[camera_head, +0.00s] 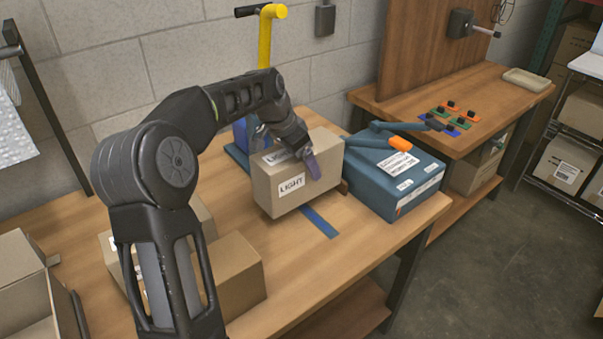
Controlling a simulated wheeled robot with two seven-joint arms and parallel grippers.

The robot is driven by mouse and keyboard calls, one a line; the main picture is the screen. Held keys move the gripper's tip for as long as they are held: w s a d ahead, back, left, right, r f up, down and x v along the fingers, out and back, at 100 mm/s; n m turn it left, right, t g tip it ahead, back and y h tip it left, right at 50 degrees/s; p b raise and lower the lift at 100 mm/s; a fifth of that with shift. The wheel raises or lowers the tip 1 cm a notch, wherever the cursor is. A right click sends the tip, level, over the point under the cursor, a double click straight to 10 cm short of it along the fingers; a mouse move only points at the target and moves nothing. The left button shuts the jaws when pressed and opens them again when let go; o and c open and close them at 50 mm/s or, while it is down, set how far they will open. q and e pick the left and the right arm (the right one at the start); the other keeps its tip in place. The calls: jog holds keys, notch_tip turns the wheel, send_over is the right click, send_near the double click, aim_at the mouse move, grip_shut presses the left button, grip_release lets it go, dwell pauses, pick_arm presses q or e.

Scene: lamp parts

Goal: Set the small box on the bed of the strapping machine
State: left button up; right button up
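A small tan cardboard box (268,191) labelled LIGHT is near the middle of the wooden table. My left gripper (304,158) is over its top right part, with one finger in front of the box's face. The other finger is hidden, so I cannot tell whether the gripper holds the box. A blue base with a yellow post (265,38) stands just behind the box, and a blue strip (320,222) comes out in front of it. I cannot tell for sure which parts are the strapping machine and its bed. My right gripper is not in view.
Brown cartons (238,280) are at the front left, partly behind my arm. The table's front right is clear. A second bench (515,95) stands at the back right.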

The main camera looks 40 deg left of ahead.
aim_at(286, 154)
pick_arm(q)
jog(key=shift+f, duration=1.8)
jog(key=shift+f, duration=0.1)
jog(key=shift+f, duration=0.15)
jog(key=o, duration=1.9)
jog(key=v, duration=1.2)
